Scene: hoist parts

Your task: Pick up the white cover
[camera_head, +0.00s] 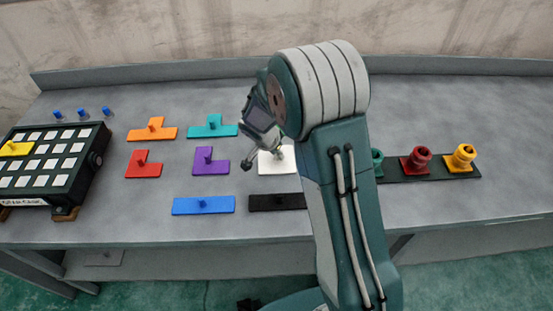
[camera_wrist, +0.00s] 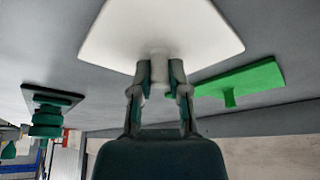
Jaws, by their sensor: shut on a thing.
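The white cover (camera_head: 266,164) is a flat white plate with a knob, on the grey table near the middle, partly hidden behind my arm in the head view. In the wrist view the white cover (camera_wrist: 165,30) fills the top middle, with its knob between the fingers. My gripper (camera_wrist: 159,78) is shut on this knob. In the head view my gripper (camera_head: 262,160) reaches down over the cover. I cannot tell whether the cover touches the table or is just above it.
Orange (camera_head: 153,132), teal (camera_head: 212,130), red (camera_head: 143,168), purple (camera_head: 208,165), blue (camera_head: 188,206) and black (camera_head: 277,202) pieces lie close around the cover. A green piece (camera_wrist: 240,82) lies beside it. A keyed box (camera_head: 45,165) stands left; knobs on a dark strip (camera_head: 400,172) stand right.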

